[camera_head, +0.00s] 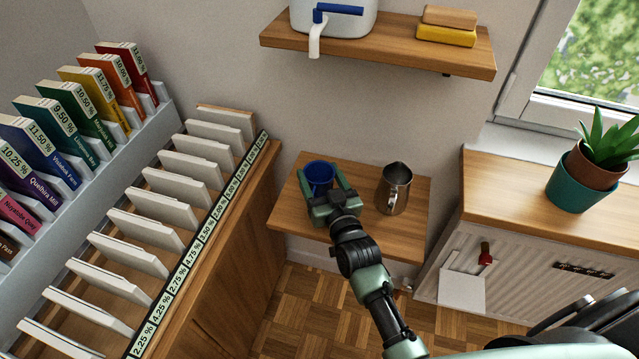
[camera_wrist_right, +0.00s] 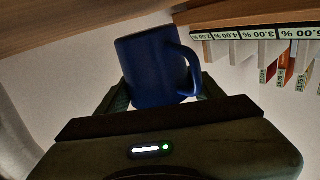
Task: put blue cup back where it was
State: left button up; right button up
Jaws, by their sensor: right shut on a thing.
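The blue cup (camera_head: 318,174) is at the left part of a small wooden wall shelf (camera_head: 408,238) in the head view. My right gripper (camera_head: 329,192) is shut on the cup, with one finger on each side of it. The wrist view shows the cup (camera_wrist_right: 152,66) between the fingers, its handle toward the right of the picture. I cannot tell whether the cup's base touches the shelf. My left gripper is not in view.
A metal pitcher (camera_head: 396,188) stands on the same shelf, right of the cup. A bookcase (camera_head: 235,225) with white panels borders the left. An upper shelf (camera_head: 380,43) hangs above. A potted plant (camera_head: 600,150) stands on the cabinet (camera_head: 505,187) at right.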

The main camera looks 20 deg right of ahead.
jog(key=shift+w+f+b, duration=0.2)
jog(key=shift+f+b, duration=0.2)
jog(key=shift+f, duration=0.75)
jog(key=shift+s+r, duration=0.1)
jog(key=shift+r, duration=0.1)
jog(key=shift+f, duration=0.15)
jog(key=o, duration=1.6)
jog(key=shift+o, duration=0.2)
jog(key=shift+s, duration=0.15)
jog(key=s, duration=1.1)
jog(key=shift+s+d, duration=0.2)
jog(key=shift+s, duration=0.15)
